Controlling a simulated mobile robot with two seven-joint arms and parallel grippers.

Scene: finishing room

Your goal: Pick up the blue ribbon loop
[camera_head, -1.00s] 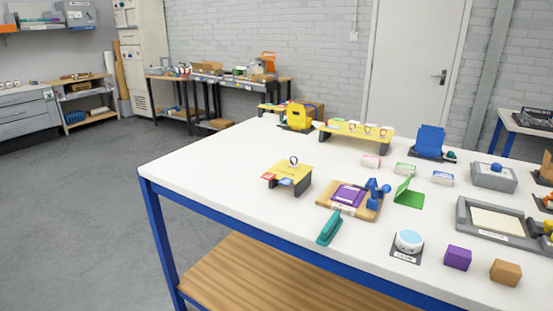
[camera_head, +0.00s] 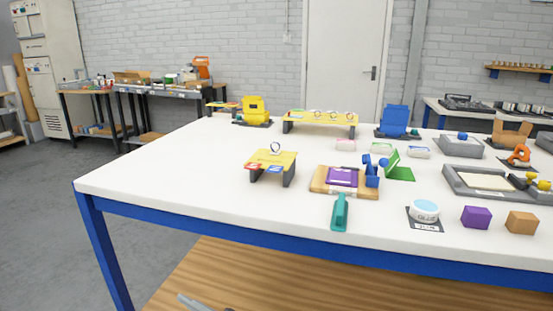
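A small dark ring-shaped loop (camera_head: 275,147) stands on top of a low yellow stand (camera_head: 262,160) at the near left of the white table. The stand has a red and a blue label on its front edge. A longer yellow rack (camera_head: 300,117) at the back of the table carries several ring-shaped loops. I cannot tell the colour of any loop well enough to say which is the blue ribbon loop. Neither of my grippers can be made out.
A purple pad on a wooden board (camera_head: 318,186), teal tool (camera_head: 340,212), round GLUE tin (camera_head: 425,210), purple block (camera_head: 476,217) and brown block (camera_head: 522,222) stand on the white table (camera_head: 140,178). Its left end is clear. An unclear grey piece shows at the bottom edge.

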